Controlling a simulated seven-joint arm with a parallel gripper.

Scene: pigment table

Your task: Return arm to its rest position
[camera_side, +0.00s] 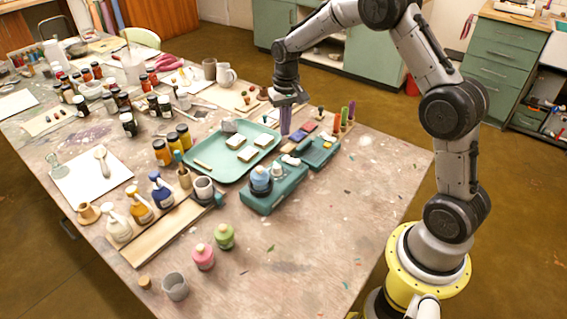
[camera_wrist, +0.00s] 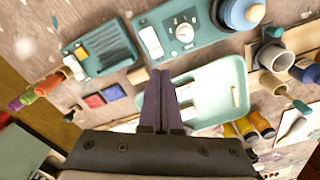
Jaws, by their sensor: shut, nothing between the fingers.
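My gripper (camera_side: 285,121) hangs above the table, fingers pointing down, over the right end of the green tray (camera_side: 203,176). In the wrist view its two purple-grey fingers (camera_wrist: 158,88) lie together, shut and empty. My arm reaches up and over from its yellow base at the right of the table.
A small teal case (camera_side: 320,158) and upright colored handles (camera_side: 347,112) stand near the gripper. White blocks (camera_side: 248,153) lie in the tray. Bottles crowd the left. The table's near right is mostly clear.

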